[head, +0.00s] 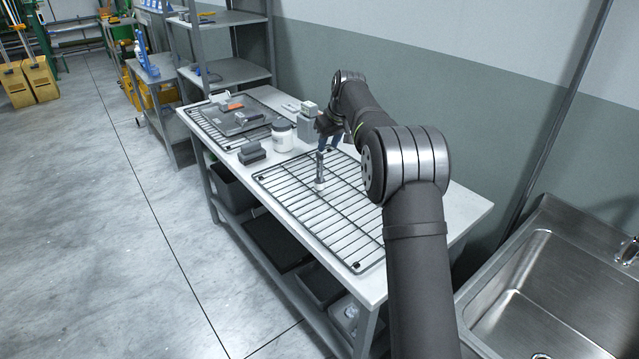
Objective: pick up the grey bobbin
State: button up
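A slim grey upright piece, which looks like the grey bobbin (320,169), stands on the near wire rack (287,184). It has a paler lower end. My gripper (327,146) is at the far end of my arm, pointing down just above and behind the top of this piece. The fingers are small and dark here, partly lost against the arm. I cannot tell whether they touch the piece or how far apart they are.
A white jar (282,136), a dark grey block-like item (251,153) and a grey boxy device (307,121) stand beyond the rack. A grey tray (232,122) lies on a second rack at the far end. A steel sink (540,290) is at the right.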

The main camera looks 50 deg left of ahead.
aim_at(322, 164)
jog(key=x, duration=1.1)
jog(key=shift+f, duration=0.2)
grip_shut()
